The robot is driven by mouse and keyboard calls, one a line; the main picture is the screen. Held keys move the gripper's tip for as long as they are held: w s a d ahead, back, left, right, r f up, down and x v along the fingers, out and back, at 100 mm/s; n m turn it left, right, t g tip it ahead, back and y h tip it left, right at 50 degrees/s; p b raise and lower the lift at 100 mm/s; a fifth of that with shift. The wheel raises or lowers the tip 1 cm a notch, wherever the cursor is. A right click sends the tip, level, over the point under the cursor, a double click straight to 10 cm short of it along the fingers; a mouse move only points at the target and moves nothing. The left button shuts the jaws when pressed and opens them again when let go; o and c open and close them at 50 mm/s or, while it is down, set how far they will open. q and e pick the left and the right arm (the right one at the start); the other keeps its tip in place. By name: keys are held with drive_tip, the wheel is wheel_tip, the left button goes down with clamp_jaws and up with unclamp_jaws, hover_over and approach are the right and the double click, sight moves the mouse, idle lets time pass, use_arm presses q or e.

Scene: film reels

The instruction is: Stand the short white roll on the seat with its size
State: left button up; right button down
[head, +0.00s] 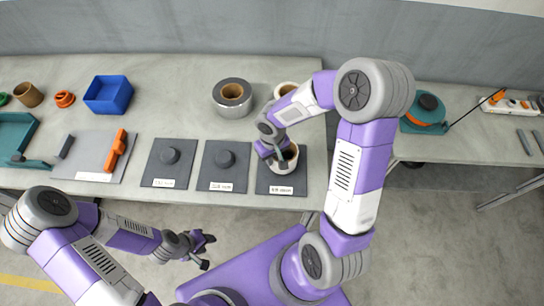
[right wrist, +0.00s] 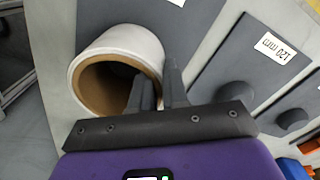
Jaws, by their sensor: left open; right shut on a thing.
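A white roll (head: 292,163) with a brown core is over the right-hand dark seat plate (head: 265,186). My right gripper (head: 279,158) is shut on its wall, one finger inside the core, as the right wrist view shows on the white roll (right wrist: 118,40). I cannot tell whether the roll touches the plate; that seat's hub is hidden. The middle seat (head: 225,160) and left seat (head: 171,157) have bare round hubs. The middle seat's label reads 120 mm in the right wrist view (right wrist: 284,46). My left gripper (head: 204,250) is open and empty, in front of the table.
A grey roll (head: 232,112) with a brown core and another white roll (head: 285,89), partly hidden by my right arm, stand behind the seats. A blue bin (head: 108,95), an orange tool (head: 116,150) and a brown ring (head: 28,95) lie left. A second table with an orange-and-teal reel (head: 424,113) is right.

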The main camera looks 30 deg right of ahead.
drive_tip(key=shift+f+b, duration=0.45)
drive_tip(key=c, duration=1.4)
unclamp_jaws()
drive_tip(key=shift+r, duration=0.15)
drive_tip(key=shift+r+p, duration=4.2)
drive_tip(key=shift+r, duration=1.2)
drive_tip(key=shift+f, duration=0.1)
